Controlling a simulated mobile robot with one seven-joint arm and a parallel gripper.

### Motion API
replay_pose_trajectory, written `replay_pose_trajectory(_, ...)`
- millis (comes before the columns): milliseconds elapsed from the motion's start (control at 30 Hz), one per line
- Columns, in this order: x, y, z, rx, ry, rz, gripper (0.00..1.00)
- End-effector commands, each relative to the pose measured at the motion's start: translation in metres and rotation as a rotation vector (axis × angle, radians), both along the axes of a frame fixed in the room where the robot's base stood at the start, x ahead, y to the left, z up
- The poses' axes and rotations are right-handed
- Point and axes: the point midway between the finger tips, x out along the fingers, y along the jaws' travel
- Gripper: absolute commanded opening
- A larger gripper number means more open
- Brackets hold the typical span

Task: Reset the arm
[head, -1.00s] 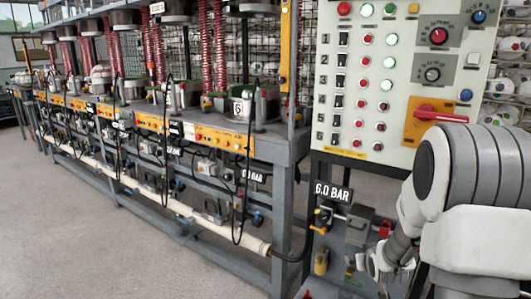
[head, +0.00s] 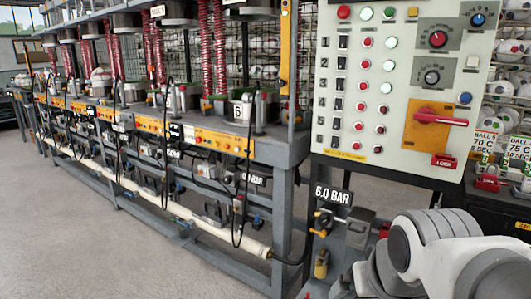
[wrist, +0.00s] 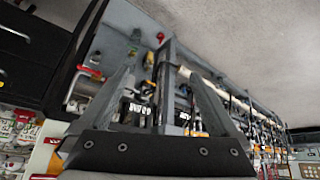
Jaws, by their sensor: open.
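My gripper (wrist: 160,76) shows in the wrist view with its two dark fingers spread apart and nothing between them. My pale arm shows at the lower right of the head view, low in front of the control panel (head: 398,160). The gripper itself is not clearly visible there. Behind the fingers, the wrist view shows the press frame and valve area tilted, with the pressure sign (wrist: 140,108) partly between them. The same 6.0 BAR sign (head: 333,195) hangs below the panel in the head view.
A long press bench (head: 270,148) with red coiled hoses runs to the back left. A red rotary handle (head: 440,118) sits on the panel. Valves (head: 322,222) stick out near my arm. Racks of balls stand behind. The grey floor (head: 110,235) at left is clear.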

Motion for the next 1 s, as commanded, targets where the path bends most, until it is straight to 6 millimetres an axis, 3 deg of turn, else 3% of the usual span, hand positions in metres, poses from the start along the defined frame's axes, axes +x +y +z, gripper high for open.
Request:
replay_pose_trajectory(200, -0.059, 0.015, 0.004, 0.026, 0.053, 0.028, 0.97)
replay_pose_trajectory(233, -0.057, 0.015, 0.02, 0.025, 0.056, 0.026, 0.97)
replay_pose_trajectory(1000, -0.054, 0.014, 0.211, 0.024, 0.056, 0.024, 0.97)
